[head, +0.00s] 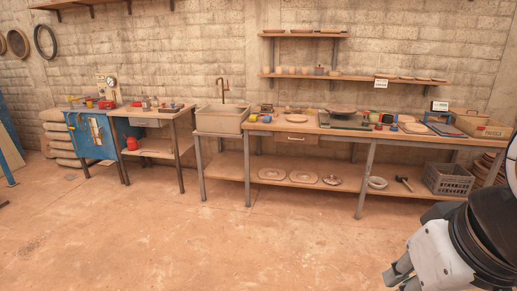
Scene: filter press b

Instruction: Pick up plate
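Several flat, round plate-like pieces are in view, and I cannot tell which one is the task's plate. On the lower shelf of the long bench lie a round plate (272,174), a second plate (303,177) and a smaller disc (331,180) with something on it. My gripper (398,276) is at the lower right, in front of the bench and well apart from all of these. Its fingertips are partly cut off by the frame edge, and I see nothing held.
The long bench (297,139) carries small coloured jars and tools. A sink (222,118) stands left of it. A grey crate (448,179), a hammer (403,184) and a ring (377,182) are on its lower shelf. The floor (180,240) in front is clear.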

